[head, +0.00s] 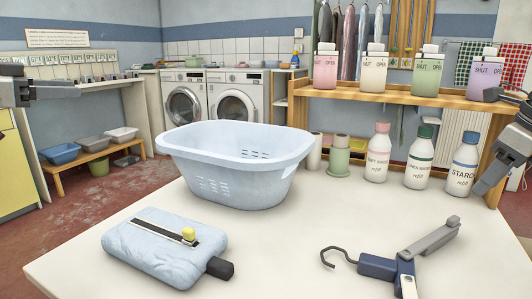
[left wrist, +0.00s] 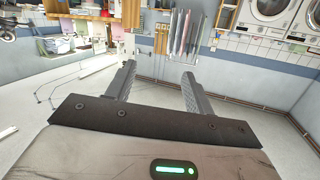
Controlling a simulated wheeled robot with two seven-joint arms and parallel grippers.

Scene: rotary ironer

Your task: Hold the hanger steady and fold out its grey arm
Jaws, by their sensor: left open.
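The hanger lies on the pale table (head: 265,265) at the front right in the head view. It has a dark hook (head: 335,255), a dark blue body (head: 380,267), and a grey arm (head: 437,237) pointing up and right. A blue and white part (head: 406,280) points toward the lower edge. My left gripper (head: 70,88) is at the far left, high and away from the hanger. In the left wrist view its fingers (left wrist: 158,75) are apart with nothing between them. My right gripper (head: 484,184) is at the right edge, above and apart from the hanger; its opening is unclear.
A light blue basket (head: 235,180) stands mid-table. A blue padded block (head: 150,250) with a yellow knob lies front left. Table between block and hanger is clear.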

